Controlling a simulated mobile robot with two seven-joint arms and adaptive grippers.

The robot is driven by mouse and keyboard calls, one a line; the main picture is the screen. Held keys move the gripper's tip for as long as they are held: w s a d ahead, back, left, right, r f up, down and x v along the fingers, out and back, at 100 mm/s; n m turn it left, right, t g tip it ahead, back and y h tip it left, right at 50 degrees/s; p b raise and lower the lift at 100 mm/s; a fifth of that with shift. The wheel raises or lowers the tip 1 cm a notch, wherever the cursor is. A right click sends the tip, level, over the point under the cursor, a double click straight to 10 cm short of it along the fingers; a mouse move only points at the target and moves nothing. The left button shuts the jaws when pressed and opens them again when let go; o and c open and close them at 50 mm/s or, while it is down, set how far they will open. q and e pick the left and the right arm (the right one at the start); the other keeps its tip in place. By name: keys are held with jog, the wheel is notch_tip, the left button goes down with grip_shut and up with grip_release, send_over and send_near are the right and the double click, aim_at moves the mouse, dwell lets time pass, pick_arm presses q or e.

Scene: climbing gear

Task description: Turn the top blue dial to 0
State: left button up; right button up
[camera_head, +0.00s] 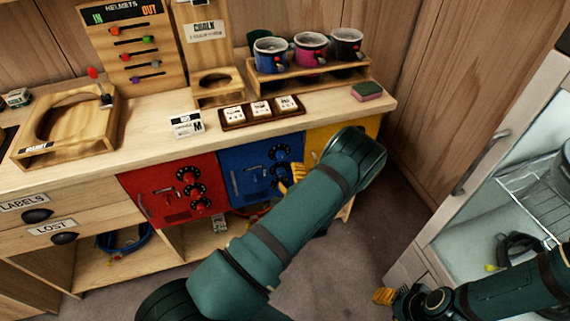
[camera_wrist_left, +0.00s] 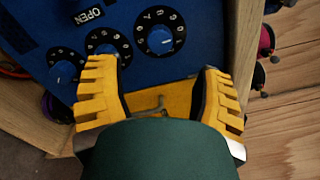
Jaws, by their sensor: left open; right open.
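The blue door (camera_head: 232,160) carries a column of blue dials with black number rings. The top blue dial (camera_head: 279,152) is partly beside my left gripper; in the left wrist view, which is turned sideways, it is the rightmost dial (camera_wrist_left: 160,39). Its numbers are too small to read surely. My left gripper (camera_head: 296,173) is open and empty in front of the blue door. In the left wrist view its yellow fingers (camera_wrist_left: 158,72) are spread, with the top dial just beyond the gap, apparently untouched. My right gripper (camera_head: 386,296) is open at the lower right, away from the door.
A red door (camera_head: 150,190) with red dials is left of the blue door; a yellow door (camera_head: 318,140) is right of it. The wooden counter (camera_head: 340,106) overhangs above, holding mugs (camera_head: 311,46) in a rack. A glass-fronted cabinet (camera_head: 470,190) stands at the right.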

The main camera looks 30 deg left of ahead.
pick_arm(q)
jog(key=shift+v, duration=1.65)
